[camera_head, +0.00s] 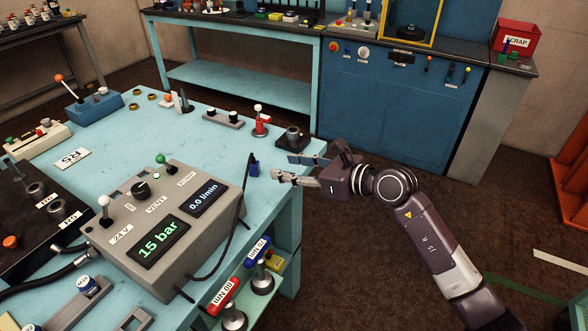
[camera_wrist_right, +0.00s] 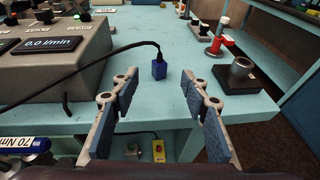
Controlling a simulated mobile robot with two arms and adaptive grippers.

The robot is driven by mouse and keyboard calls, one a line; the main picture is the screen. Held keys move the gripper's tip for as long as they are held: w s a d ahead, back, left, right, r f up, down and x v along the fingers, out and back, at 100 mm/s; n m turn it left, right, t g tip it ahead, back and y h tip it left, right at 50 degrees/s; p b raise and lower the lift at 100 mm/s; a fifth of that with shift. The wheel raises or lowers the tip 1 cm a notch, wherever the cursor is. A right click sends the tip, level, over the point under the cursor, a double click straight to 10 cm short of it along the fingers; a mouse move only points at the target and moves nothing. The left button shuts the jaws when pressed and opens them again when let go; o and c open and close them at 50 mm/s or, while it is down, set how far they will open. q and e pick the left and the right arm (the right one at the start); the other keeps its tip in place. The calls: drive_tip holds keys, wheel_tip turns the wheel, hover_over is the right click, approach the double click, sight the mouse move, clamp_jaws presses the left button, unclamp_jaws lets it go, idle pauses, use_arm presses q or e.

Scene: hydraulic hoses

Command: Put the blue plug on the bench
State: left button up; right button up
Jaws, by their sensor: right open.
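The blue plug (camera_head: 254,169) is a small block on the end of a black cable, at the right edge of the light blue bench (camera_head: 205,150). In the right wrist view the plug (camera_wrist_right: 159,71) looks upright on the bench top, with the cable entering from above. My right gripper (camera_head: 282,167) comes in from the right and is open and empty. Its fingers (camera_wrist_right: 161,80) are spread wide, with the plug centred beyond the gap between the tips, apart from both. My left gripper is not in view.
A grey control box (camera_head: 165,215) with displays stands left of the plug; the black cable (camera_wrist_right: 95,65) runs beside it. A dark round fitting on a square base (camera_head: 292,138) and a red-based lever (camera_head: 260,122) stand behind.

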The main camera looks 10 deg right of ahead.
drive_tip(key=shift+s+d+r, duration=0.25)
drive_tip(key=shift+s+d, duration=0.25)
